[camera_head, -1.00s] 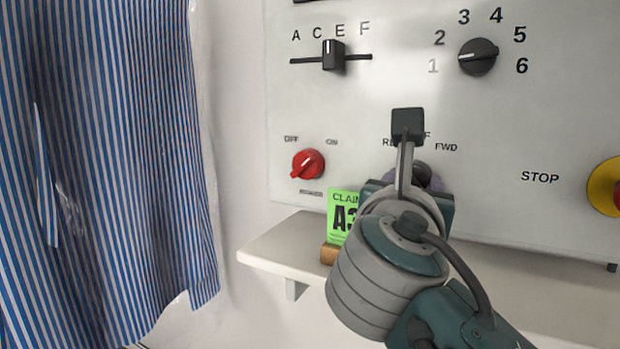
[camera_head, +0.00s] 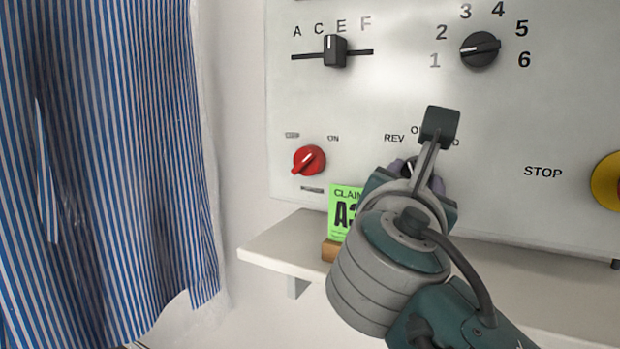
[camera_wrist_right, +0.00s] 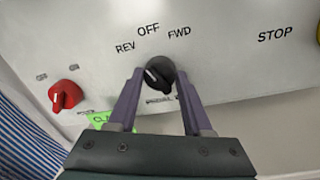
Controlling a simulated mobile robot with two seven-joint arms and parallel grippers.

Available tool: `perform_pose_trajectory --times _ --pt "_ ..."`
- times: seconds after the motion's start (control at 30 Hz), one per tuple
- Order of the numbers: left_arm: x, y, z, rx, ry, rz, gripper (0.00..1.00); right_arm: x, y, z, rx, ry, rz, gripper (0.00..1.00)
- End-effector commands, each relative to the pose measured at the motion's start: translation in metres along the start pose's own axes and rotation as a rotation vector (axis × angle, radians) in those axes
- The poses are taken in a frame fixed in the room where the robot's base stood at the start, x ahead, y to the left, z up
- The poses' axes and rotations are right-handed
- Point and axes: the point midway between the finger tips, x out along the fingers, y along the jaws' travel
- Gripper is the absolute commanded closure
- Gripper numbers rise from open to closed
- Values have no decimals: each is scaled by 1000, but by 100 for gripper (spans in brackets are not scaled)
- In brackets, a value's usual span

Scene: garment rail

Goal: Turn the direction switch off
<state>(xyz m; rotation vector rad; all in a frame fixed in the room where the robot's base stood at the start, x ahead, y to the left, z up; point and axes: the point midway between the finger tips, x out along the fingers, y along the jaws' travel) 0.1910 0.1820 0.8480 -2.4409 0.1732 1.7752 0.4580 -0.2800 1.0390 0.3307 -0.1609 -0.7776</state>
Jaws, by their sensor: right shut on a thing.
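The direction switch is a dark round knob (camera_wrist_right: 160,75) under the labels REV, OFF and FWD in the right wrist view. Its pale pointer mark leans up and left, toward the REV side. My right gripper (camera_wrist_right: 159,84) is shut on the knob, with one purple finger on each side. In the head view the knob (camera_head: 410,166) is partly hidden behind my right wrist, which also covers part of the OFF and FWD labels. My left gripper is not in view.
A red OFF/ON knob (camera_head: 309,160) is left of the switch. A slider (camera_head: 335,50) and a numbered dial (camera_head: 480,49) are above. A yellow-ringed stop button (camera_head: 606,182) is at right. A green claim card (camera_head: 342,212) stands on the shelf (camera_head: 282,246). A striped garment (camera_head: 110,170) hangs left.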

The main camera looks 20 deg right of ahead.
Motion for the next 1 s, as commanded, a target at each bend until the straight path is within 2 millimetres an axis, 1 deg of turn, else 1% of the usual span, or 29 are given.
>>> perform_pose_trajectory --times 0.03,0.2,0.5,0.7,1.0 --pt "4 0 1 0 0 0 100 0 0 -2 38 -3 1 100" --pt "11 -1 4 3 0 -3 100 0 0 -3 173 -13 2 100" --pt "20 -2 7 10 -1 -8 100 0 0 -2 349 -27 3 100" --pt "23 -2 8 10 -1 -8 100 0 0 -2 407 -31 3 100" --pt "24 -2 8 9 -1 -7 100 0 0 -1 427 -32 4 100"
